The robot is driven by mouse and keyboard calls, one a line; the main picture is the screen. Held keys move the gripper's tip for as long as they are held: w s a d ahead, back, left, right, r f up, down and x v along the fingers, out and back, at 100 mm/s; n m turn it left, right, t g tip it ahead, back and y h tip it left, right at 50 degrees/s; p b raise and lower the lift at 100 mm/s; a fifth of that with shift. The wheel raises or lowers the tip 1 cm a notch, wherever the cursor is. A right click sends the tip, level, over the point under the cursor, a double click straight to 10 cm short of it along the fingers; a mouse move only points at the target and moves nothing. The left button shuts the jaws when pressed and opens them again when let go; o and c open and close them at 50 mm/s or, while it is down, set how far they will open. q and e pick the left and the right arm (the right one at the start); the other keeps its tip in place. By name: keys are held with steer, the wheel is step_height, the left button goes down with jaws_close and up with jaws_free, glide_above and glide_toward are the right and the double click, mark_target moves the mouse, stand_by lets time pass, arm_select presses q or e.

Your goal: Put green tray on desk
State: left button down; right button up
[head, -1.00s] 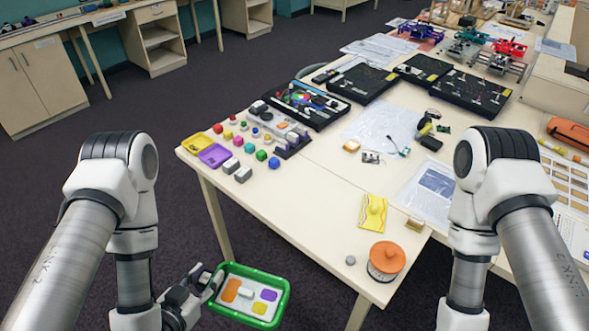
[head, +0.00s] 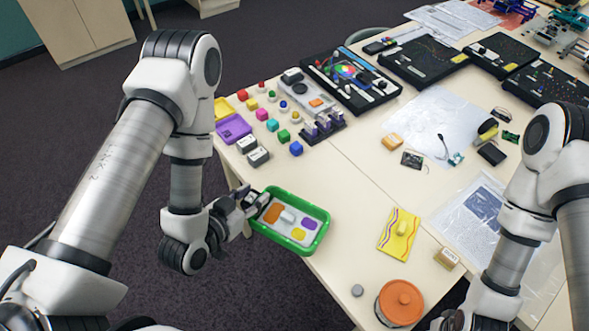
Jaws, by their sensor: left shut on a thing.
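The green tray (head: 275,237) is a shallow rectangular tray with orange, purple, yellow and white pieces in it. My left gripper (head: 256,200) is shut on its left rim. The tray shows over the left front edge of the pale desk (head: 348,238), partly past that edge. I cannot tell whether it touches the desk top or hangs just above it. My right arm comes down at the lower right, and its gripper is mostly cut off by the bottom edge, so its fingers cannot be made out.
A yellow wavy-striped piece (head: 399,235), an orange-topped round spool (head: 400,302) and a small grey piece (head: 357,290) lie right of the tray. Small coloured blocks, grey blocks (head: 258,156) and a purple tray (head: 233,128) stand behind it. Bare desk lies between.

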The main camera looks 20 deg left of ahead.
arm_select(q)
steer(key=b+x, duration=0.3)
steer(key=r+b+x, duration=0.1)
steer(key=b+x, duration=0.1)
steer(key=b, duration=0.1)
steer(key=b+x, duration=0.3)
steer(key=shift+w+a+r, duration=0.15)
steer(key=shift+w+a, duration=0.05)
steer(key=shift+w, duration=0.45)
arm_select(e)
step_height(320, 180, down, 11)
arm_select(q)
steer(key=shift+w+d+r+p, duration=0.15)
steer(key=shift+w+r+p, duration=0.45)
steer(key=shift+p, duration=0.4)
steer(key=x, duration=0.2)
steer(key=shift+w+d+p, duration=0.1)
steer(key=shift+w+p, duration=0.2)
steer(key=shift+w, duration=0.7)
step_height(320, 180, down, 3)
steer(key=shift+s+p, duration=0.1)
steer(key=shift+p, duration=0.55)
steer(key=shift+f, duration=0.4)
arm_select(e)
step_height(320, 180, up, 4)
steer(key=shift+w+r, duration=0.1)
steer(key=shift+w, duration=0.05)
